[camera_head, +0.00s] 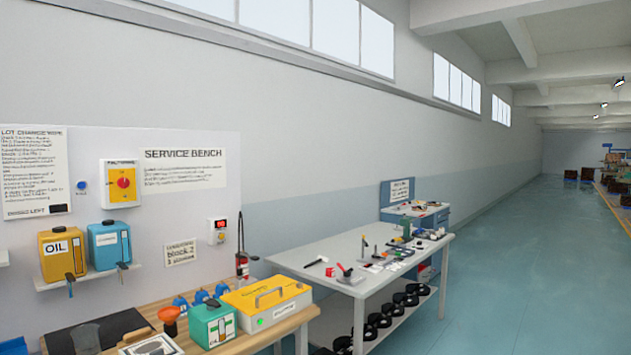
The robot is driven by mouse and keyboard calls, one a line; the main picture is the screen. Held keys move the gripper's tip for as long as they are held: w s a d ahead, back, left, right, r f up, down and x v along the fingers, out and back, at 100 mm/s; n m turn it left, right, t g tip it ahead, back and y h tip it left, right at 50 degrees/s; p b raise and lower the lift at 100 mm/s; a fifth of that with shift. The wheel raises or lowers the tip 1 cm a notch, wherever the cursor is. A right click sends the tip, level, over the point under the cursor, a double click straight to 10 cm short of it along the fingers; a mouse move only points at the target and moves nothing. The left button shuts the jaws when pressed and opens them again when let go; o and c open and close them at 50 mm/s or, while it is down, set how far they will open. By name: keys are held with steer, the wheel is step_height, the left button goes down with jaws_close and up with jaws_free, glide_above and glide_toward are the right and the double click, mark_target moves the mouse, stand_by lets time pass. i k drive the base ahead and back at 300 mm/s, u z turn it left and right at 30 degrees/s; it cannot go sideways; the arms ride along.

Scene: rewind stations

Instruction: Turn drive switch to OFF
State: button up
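A white box with a yellow face and a red round knob (122,184) hangs on the service bench's back panel at the left. The label above it is too small to read surely. A smaller white box with a red part (217,231) is mounted lower, to its right. I cannot tell for sure which one is the drive switch, and no OFF mark is readable. My gripper is not in view.
A yellow oil can (62,253) and a blue can (108,246) stand on a wall shelf. A yellow case (265,304), a green box (213,325) and an orange funnel (169,318) crowd the wooden bench. A grey table (330,262) stands beyond; the floor (520,270) at right is clear.

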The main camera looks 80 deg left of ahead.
mark_target(124, 183)
steer(key=u, duration=1.5)
steer(key=k, duration=0.15)
steer(key=u, duration=2.3)
steer(key=k, duration=0.8)
steer(key=z, duration=0.2)
steer(key=i, duration=0.8)
steer(key=u, duration=0.05)
